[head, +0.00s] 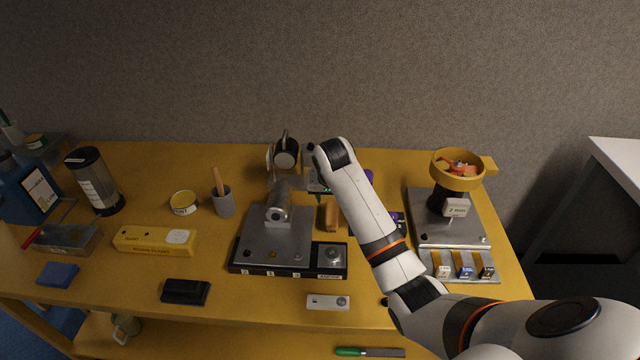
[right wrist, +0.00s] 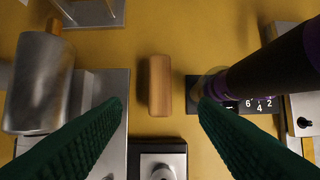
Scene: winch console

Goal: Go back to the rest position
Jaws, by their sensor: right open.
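My right arm reaches over the yellow bench from the lower right. Its gripper (head: 319,188) is above the bench, just right of the winch console (head: 262,245), and is partly hidden by the wrist. In the right wrist view the two dark green fingers of the gripper (right wrist: 160,108) are wide apart with nothing held. A wooden block (right wrist: 160,85) lies on the bench and shows between them; it also shows in the head view (head: 331,217). My left gripper is not in view.
A grey plate (head: 450,215) with a yellow bowl (head: 457,178) stands at right. A dark cylinder (right wrist: 268,65) lies close to the right finger in the wrist view. A yellow box (head: 150,240), black case (head: 186,291) and grey cup (head: 224,203) stand at left.

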